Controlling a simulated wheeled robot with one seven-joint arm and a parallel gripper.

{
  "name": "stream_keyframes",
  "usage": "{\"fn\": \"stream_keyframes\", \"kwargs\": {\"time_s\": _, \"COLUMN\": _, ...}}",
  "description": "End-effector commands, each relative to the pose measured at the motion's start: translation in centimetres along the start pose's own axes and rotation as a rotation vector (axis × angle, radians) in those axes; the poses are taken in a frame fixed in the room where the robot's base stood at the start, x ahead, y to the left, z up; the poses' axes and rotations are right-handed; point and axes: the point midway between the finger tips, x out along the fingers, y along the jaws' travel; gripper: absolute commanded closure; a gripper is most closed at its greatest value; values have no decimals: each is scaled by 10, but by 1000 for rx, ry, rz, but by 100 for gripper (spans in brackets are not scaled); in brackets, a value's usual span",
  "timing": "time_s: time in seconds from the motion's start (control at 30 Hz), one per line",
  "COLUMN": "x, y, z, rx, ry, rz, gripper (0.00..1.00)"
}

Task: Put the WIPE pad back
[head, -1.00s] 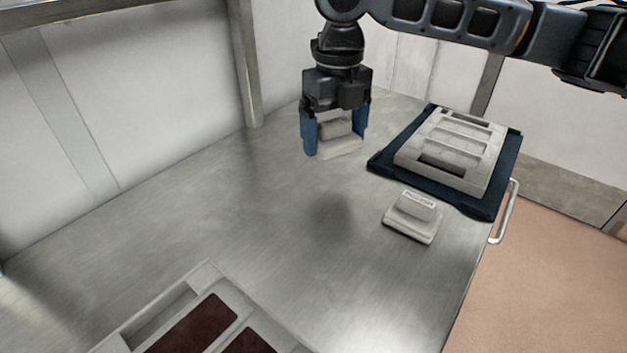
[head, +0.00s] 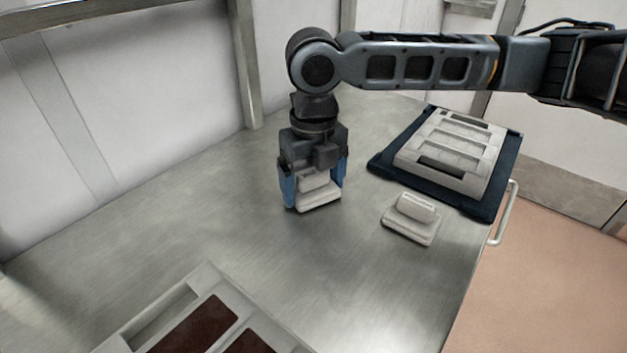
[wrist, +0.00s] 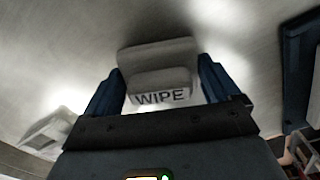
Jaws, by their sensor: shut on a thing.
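The WIPE pad (head: 320,198) is a pale grey block with a raised grip. My gripper (head: 315,184) has its blue fingers shut on it, one on each side, over the middle of the metal table. In the wrist view the pad (wrist: 158,58) sits between the fingers (wrist: 160,88), with the word WIPE readable on its grip. It is low over the table; I cannot tell whether it touches. A similar pale pad (head: 412,220) lies on the table to the right, its label too small to read.
A dark blue mat (head: 385,165) with a grey slotted block (head: 462,150) on it lies at the back right. A grey tray (head: 207,280) with dark brown compartments is at the front left. The table (head: 150,225) between is clear. A wall runs along the left.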

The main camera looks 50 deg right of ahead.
Motion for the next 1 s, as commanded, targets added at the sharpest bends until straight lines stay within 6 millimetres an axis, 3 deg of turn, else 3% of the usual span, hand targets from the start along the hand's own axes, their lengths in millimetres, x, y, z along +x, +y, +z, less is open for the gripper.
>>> {"fn": "stream_keyframes", "kwargs": {"time_s": 0.13, "x": 4, "y": 0, "z": 0, "rx": 0, "ry": 0, "rz": 0, "gripper": 35}}
{"fn": "stream_keyframes", "kwargs": {"time_s": 0.17, "x": 3, "y": 0, "z": 0, "rx": 0, "ry": 0, "rz": 0, "gripper": 8}}
{"fn": "stream_keyframes", "kwargs": {"time_s": 0.27, "x": 3, "y": 0, "z": 0, "rx": 0, "ry": 0, "rz": 0, "gripper": 0}}
{"fn": "stream_keyframes", "kwargs": {"time_s": 0.63, "x": -9, "y": 0, "z": 0, "rx": 0, "ry": 1, "rz": -1, "gripper": 0}}
{"fn": "stream_keyframes", "kwargs": {"time_s": 1.0, "x": -81, "y": 0, "z": 1, "rx": -2, "ry": 0, "rz": -2, "gripper": 0}}
